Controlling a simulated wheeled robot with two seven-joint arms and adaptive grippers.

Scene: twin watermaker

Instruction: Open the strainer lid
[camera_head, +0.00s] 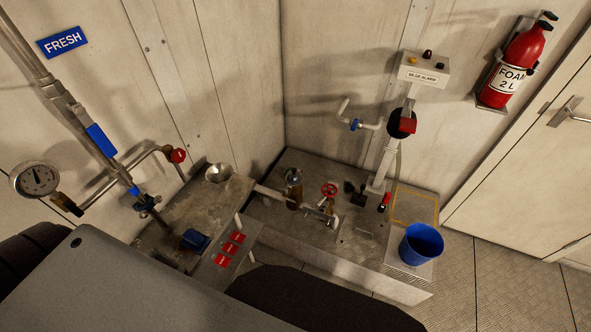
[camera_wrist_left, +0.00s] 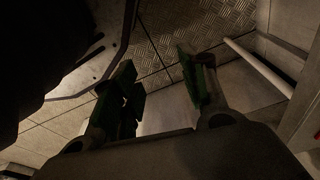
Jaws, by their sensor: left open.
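The strainer appears to be the small brass-coloured body with a grey metal top (camera_head: 293,189) on the low platform in the head view. Its top looks closed, but it is too small to see how the lid is fastened. My left gripper (camera_wrist_left: 160,82) is open and empty in the left wrist view, with its two dark fingers apart above the floor. The strainer does not show in that view. Neither gripper shows in the head view.
A red handwheel valve (camera_head: 329,190) and a pipe stand close right of the strainer. A metal funnel (camera_head: 219,174) and a blue block (camera_head: 195,240) are on the left bench. A blue bucket (camera_head: 421,244) is at the platform's right end. The floor at right (camera_head: 510,285) is clear.

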